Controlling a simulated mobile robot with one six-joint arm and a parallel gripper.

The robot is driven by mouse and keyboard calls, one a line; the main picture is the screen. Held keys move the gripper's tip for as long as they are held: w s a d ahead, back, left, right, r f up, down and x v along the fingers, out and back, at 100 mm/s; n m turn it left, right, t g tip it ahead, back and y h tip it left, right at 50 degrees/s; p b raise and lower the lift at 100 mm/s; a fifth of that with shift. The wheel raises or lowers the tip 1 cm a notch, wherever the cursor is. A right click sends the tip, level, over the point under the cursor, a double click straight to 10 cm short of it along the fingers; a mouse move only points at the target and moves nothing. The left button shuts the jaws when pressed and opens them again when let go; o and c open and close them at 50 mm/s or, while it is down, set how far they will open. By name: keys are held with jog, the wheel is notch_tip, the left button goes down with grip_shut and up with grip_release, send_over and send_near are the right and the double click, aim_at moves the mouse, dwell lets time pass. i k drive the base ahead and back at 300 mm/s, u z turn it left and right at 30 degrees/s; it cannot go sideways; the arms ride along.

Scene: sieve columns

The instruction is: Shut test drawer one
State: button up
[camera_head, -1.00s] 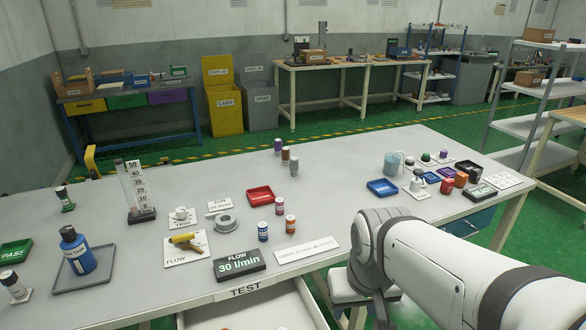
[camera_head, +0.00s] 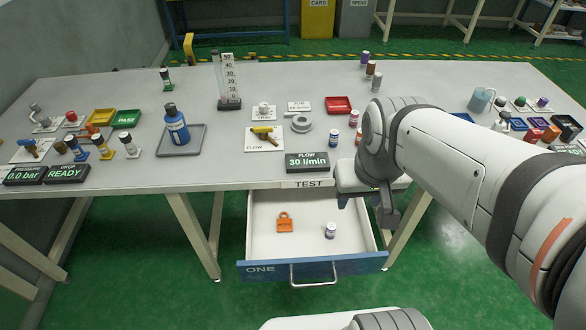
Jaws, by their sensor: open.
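Test drawer one (camera_head: 345,269) is pulled out below the front edge of the table. Its blue front is marked ONE and has a metal bar handle (camera_head: 313,281). My gripper (camera_head: 388,215) is partly seen at the end of my white arm, at the drawer's right side. It is open, with nothing seen between its fingers. I cannot tell whether it touches the drawer.
The grey table (camera_head: 110,90) carries a FLOW display (camera_head: 307,162), a yellow-handled valve (camera_head: 263,133), a blue bottle (camera_head: 176,124) on a grey tray and several small canisters. Table legs stand on both sides of the drawer.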

aim_at(305, 251)
jog(key=z, duration=0.8)
jog(key=k, duration=0.8)
jog(key=u, duration=1.3)
